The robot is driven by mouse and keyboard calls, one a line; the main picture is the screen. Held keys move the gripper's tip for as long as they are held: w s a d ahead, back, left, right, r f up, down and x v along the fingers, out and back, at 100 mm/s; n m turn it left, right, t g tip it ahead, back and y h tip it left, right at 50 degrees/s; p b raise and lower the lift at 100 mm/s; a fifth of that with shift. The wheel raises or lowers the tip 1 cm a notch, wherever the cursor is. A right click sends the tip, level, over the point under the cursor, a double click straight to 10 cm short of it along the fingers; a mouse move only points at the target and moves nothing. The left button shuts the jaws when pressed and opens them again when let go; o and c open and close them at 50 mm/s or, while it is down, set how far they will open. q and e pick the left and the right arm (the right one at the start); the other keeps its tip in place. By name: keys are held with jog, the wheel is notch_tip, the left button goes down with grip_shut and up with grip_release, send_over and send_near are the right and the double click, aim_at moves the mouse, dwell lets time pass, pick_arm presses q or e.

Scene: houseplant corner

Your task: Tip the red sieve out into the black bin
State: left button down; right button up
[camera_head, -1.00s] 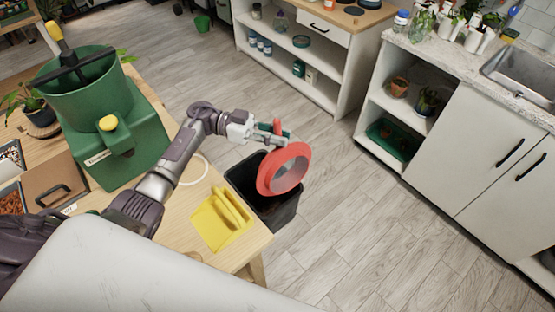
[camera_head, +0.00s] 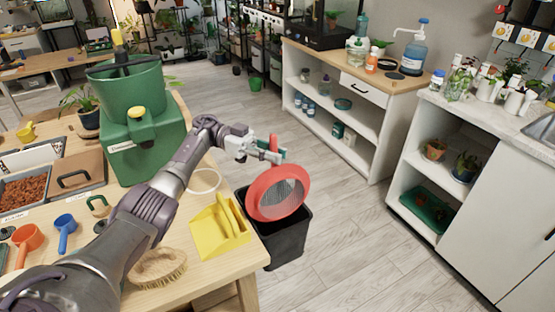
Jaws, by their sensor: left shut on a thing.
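The red sieve (camera_head: 277,193) is a round red ring with a grey mesh. It is tilted steeply on edge, its mesh facing the camera, above the black bin (camera_head: 290,240). My left gripper (camera_head: 272,152) is shut on the sieve at its top, by the handle. The black bin stands on the floor beside the table's right edge, and the sieve hides part of its opening. I cannot see the bin's inside or any material on the mesh. My right gripper is not in view.
A yellow dustpan (camera_head: 220,228) lies at the table's right edge, near a brush (camera_head: 158,268). A green machine (camera_head: 138,125) stands farther back on the table (camera_head: 190,285). White shelves (camera_head: 345,115) stand to the right, with clear floor (camera_head: 345,235) between.

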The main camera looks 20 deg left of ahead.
aim_at(290, 175)
pick_arm(q)
jog(key=p, duration=0.1)
jog(key=d+p, duration=0.1)
jog(key=p, duration=0.1)
jog(key=shift+s+r+m+y, duration=0.25)
jog(key=shift+s+m+y, duration=0.05)
jog(key=shift+s, duration=0.1)
jog(key=s+d+f+m+t+y+p, duration=0.35)
jog(key=s+d+y+p, duration=0.25)
jog(key=s+d+p, duration=0.25)
jog(key=s+d+f+m+t+y+p, duration=0.2)
jog(key=f+y, duration=0.5)
jog(key=f, duration=0.4)
jog(key=shift+s+d+m+t, duration=0.2)
jog(key=shift+d+m+t, duration=0.55)
jog(key=shift+d+t, duration=0.25)
